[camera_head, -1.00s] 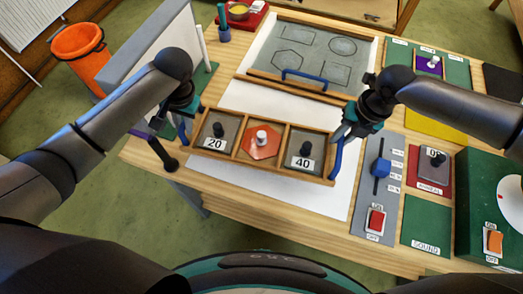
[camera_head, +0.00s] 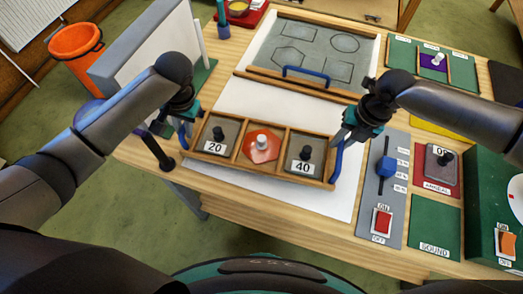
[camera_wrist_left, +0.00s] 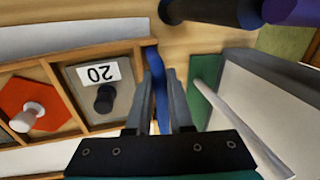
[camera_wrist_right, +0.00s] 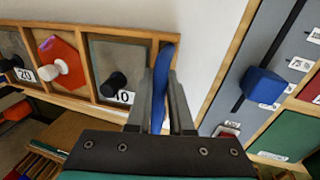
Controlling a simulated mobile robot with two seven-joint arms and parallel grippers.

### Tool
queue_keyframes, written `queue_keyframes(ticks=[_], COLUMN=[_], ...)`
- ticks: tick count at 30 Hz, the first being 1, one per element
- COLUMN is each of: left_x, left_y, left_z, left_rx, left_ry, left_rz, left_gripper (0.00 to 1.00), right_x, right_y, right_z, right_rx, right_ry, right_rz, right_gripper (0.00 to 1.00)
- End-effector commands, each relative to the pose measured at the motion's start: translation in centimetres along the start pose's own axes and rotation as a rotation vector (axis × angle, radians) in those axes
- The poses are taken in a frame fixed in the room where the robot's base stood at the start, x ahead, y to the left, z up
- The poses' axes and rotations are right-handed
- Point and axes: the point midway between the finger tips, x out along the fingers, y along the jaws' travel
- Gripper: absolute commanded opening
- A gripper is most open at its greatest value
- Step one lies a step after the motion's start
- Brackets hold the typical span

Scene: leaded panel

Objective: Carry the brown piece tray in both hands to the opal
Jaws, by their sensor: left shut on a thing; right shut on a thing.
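The brown piece tray (camera_head: 232,165) has three compartments. The left one holds a grey piece marked 20 (camera_head: 217,139), the middle a red hexagon (camera_head: 262,147) with a white knob, the right a grey piece marked 40 (camera_head: 304,160). My left gripper (camera_head: 181,130) is shut on the tray's left blue handle, which also shows in the left wrist view (camera_wrist_left: 158,88). My right gripper (camera_head: 343,136) is shut on the right blue handle, seen between the fingers in the right wrist view (camera_wrist_right: 162,85). I cannot tell the gap under the tray. I cannot identify the opal.
A grey board with outlined shapes and a blue handle (camera_head: 307,77) lies behind the tray. White paper (camera_head: 262,100) lies between. A slider panel (camera_head: 383,190) with a red switch stands right, a grey upright panel (camera_head: 145,55) left. An orange bin (camera_head: 76,52) is on the floor.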

Motion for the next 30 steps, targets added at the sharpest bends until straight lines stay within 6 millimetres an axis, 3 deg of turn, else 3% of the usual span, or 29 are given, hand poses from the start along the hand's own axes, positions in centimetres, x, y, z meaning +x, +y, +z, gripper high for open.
queue_keyframes(ticks=[9,10,18,26,30], left_x=[1.2,1.3,1.1,1.0,-0.2], left_y=[0.0,0.0,0.1,0.2,0.2], left_z=[-0.1,0.1,0.0,0.0,-0.1], left_rx=[-0.004,-0.003,-0.001,0.000,0.000], left_ry=[0.002,-0.002,-0.001,0.001,0.003], left_rz=[-0.006,-0.005,-0.003,-0.001,0.000], left_gripper=[0.00,0.21,0.49,0.49,0.49], right_x=[1.1,1.3,1.1,1.1,1.1], right_y=[-0.4,-0.5,-0.3,-0.3,-0.2], right_z=[0.2,0.1,0.0,0.0,0.0], right_rx=[0.002,0.002,0.001,0.000,0.000], right_ry=[-0.005,-0.001,0.000,0.000,0.000], right_rz=[-0.002,-0.006,-0.003,-0.001,0.000], right_gripper=[0.00,0.21,0.49,0.49,0.49])
